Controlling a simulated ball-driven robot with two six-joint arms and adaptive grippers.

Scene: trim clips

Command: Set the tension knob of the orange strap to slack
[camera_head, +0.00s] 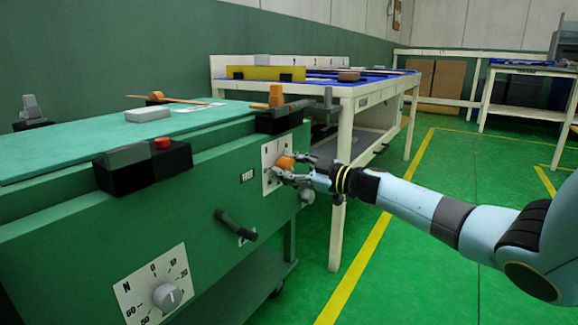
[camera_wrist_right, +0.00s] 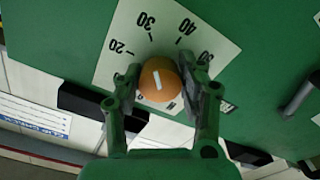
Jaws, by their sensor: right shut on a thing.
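The orange tension knob (camera_head: 286,162) sits on a white dial plate (camera_head: 269,165) on the front of the green bench, toward its far end. It also shows in the right wrist view (camera_wrist_right: 160,80), with a white line on its face running roughly toward and away from the 30 mark. My right gripper (camera_head: 279,171) is shut on the knob, one finger on each side, in the right wrist view too (camera_wrist_right: 160,84). The orange strap (camera_head: 180,100) lies across the bench top. My left gripper is not in view.
A grey knob (camera_head: 167,296) on a numbered plate is nearer on the bench front. A dark handle (camera_head: 235,225) sticks out between the two dials. Black clamp blocks (camera_head: 145,167) line the front top edge. A white-framed table (camera_head: 340,90) stands behind; floor to the right is clear.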

